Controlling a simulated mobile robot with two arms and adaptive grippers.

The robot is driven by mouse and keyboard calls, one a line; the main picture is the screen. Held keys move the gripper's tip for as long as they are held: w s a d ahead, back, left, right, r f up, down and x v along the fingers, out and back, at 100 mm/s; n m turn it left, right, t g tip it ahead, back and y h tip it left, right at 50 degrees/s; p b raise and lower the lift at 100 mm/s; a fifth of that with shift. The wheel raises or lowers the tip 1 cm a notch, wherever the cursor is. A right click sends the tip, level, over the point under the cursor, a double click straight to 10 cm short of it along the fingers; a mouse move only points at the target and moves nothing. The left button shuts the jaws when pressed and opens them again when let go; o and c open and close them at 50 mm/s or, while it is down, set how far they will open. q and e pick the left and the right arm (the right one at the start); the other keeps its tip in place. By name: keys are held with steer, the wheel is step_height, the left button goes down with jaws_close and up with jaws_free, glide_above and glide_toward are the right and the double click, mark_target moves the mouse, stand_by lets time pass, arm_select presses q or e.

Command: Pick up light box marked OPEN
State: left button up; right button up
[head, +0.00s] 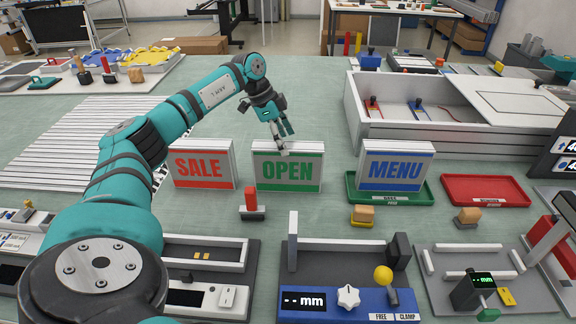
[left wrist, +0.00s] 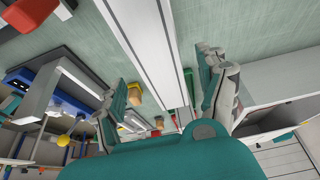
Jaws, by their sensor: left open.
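The light box marked OPEN (head: 287,172) stands upright on the green table in the head view, white-framed with green letters. It is between the SALE light box (head: 202,165) and the MENU light box (head: 395,166). My left gripper (head: 281,147) is at the OPEN box's top edge, near its middle. In the left wrist view, the gripper (left wrist: 165,84) is open, with a white box edge (left wrist: 150,45) running between its spread fingers. I cannot tell whether either finger touches the box. My right gripper is not in view.
A green tray (head: 419,199) lies by the MENU box and a red tray (head: 484,190) to its right. A red-handled stamp (head: 251,203) stands in front of OPEN. A large white case (head: 450,112) is behind right. Fixtures line the front edge.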

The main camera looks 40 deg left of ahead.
mark_target(293, 159)
arm_select(q)
steer(key=shift+x, duration=1.2)
steer(key=p+x, duration=0.1)
steer(key=x, duration=0.3)
steer(key=shift+a+f+p, duration=0.15)
steer(key=shift+f+p, duration=0.05)
steer(key=shift+p, duration=0.2)
steer(key=shift+w+f, duration=0.1)
steer(key=shift+f, duration=0.3)
steer(key=shift+f+p, duration=0.15)
steer(key=shift+p, duration=0.2)
steer(key=c, duration=0.5)
jaws_close()
